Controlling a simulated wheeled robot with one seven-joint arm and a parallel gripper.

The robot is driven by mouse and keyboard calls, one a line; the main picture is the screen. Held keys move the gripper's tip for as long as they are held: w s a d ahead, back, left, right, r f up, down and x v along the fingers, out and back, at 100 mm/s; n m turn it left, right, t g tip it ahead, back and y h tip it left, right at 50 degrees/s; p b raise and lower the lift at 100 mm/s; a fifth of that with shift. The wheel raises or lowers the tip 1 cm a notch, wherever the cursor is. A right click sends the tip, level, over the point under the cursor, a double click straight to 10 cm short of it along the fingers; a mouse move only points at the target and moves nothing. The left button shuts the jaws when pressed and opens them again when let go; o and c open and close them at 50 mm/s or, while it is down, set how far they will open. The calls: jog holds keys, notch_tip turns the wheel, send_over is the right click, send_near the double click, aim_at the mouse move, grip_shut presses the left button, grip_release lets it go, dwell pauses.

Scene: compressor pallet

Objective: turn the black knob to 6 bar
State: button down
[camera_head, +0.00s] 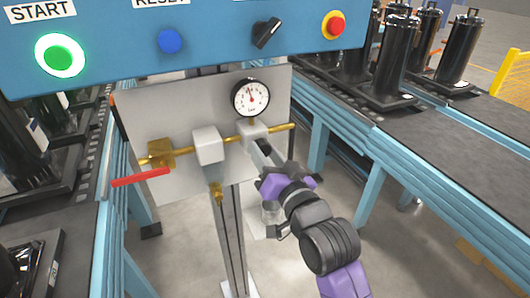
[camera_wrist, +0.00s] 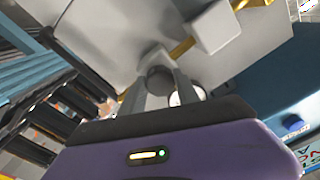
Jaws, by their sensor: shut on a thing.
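The black knob (camera_wrist: 159,79) shows in the wrist view as a dark round end below a pale regulator block. My gripper (camera_wrist: 162,90) is shut on it, with one finger on each side. In the head view, my gripper (camera_head: 264,150) reaches up to the underside of the right white block (camera_head: 252,132) on the brass pipe and hides the knob. The round pressure gauge (camera_head: 250,97) sits just above that block. Its red needle points nearly straight up, slightly left. The scale numbers are too small to read.
A blue control panel (camera_head: 190,75) with buttons and a black selector switch (camera_head: 267,33) overhangs the grey plate (camera_head: 145,115). A red lever (camera_head: 140,178) sticks out at the left. Conveyors with black cylinders (camera_head: 395,55) flank both sides.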

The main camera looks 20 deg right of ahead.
jog(key=m+b, duration=0.1)
jog(key=m, duration=0.9)
jog(key=shift+m+h, duration=0.4)
dwell(0.4)
jog(key=c, duration=0.9)
grip_release()
jog(key=s+b, duration=0.1)
jog(key=s, duration=0.7)
jog(key=shift+f+b, duration=0.2)
jog(key=shift+b, duration=0.1)
jog(key=shift+w+a, duration=0.1)
